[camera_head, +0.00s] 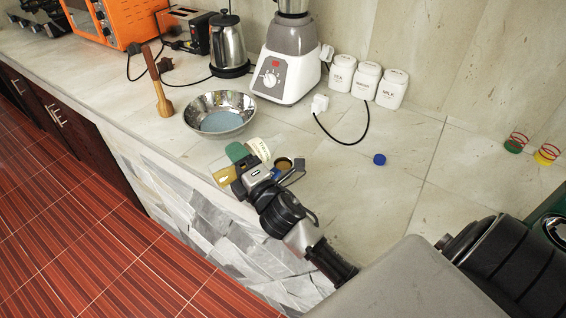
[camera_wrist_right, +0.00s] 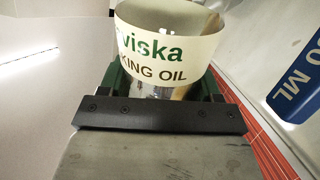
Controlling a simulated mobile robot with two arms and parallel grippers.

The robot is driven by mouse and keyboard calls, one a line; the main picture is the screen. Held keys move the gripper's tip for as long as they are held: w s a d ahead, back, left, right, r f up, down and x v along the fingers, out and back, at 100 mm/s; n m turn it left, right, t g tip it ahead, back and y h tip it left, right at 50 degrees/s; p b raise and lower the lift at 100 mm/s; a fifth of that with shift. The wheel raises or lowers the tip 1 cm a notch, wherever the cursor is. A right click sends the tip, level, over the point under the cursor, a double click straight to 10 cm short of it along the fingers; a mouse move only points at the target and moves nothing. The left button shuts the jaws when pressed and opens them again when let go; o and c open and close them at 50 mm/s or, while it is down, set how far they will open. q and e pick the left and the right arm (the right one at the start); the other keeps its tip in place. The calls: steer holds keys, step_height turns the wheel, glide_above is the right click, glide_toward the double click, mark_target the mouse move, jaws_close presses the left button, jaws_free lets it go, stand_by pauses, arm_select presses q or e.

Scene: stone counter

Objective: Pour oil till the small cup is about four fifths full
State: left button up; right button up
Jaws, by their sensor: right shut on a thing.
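My right gripper (camera_head: 244,170) is shut on the oil bottle, near the counter's front edge. The bottle's white label (camera_head: 259,149) shows beside the fingers in the head view. The oil bottle (camera_wrist_right: 165,48) fills the top of the right wrist view, with green "viska" and "KING OIL" lettering, between green finger pads. A small round cup (camera_head: 284,164) with something yellow-brown inside appears just right of the gripper. Whether oil is flowing, and the cup's exact level, cannot be told. My left gripper is not in view.
A metal bowl (camera_head: 220,113) stands behind the gripper, with a wooden pestle (camera_head: 162,100) to its left. A blender (camera_head: 287,65), kettle (camera_head: 230,45) and white canisters (camera_head: 366,80) line the back. A blue cap (camera_head: 379,159) lies on clear counter to the right.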

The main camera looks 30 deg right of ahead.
mark_target(250, 143)
steer(key=n, duration=0.1)
steer(key=f+n, duration=0.1)
steer(key=shift+d+f+n+y, duration=0.15)
steer(key=shift+d+n+y, duration=0.05)
steer(key=shift+n+y, duration=0.1)
steer(key=shift+r+n, duration=0.3)
steer(key=shift+n, duration=0.1)
steer(key=d+n+p, duration=0.1)
steer(key=n+p, duration=0.1)
steer(key=d+r+n+p, duration=0.1)
steer(key=n, duration=0.1)
steer(key=d+r+n+y+p, duration=0.1)
steer(key=n+p, duration=0.1)
steer(key=n, duration=0.1)
steer(key=shift+w+r+g+p, duration=0.15)
steer(key=shift+g+p, duration=0.15)
steer(key=shift+g, duration=0.1)
steer(key=n+p, duration=0.2)
steer(key=n, duration=0.1)
steer(key=shift+a+g+y, duration=0.1)
steer(key=shift+g+y, duration=0.2)
steer(key=n+p, duration=0.1)
steer(key=n, duration=0.1)
steer(key=shift+n, duration=0.4)
steer(key=shift+d+f+n+g+p, duration=0.2)
steer(key=shift+f+n+g+p, duration=0.25)
steer(key=shift+n, duration=0.55)
step_height(250, 143, up, 5)
steer(key=p, duration=0.5)
steer(key=shift+f, duration=0.1)
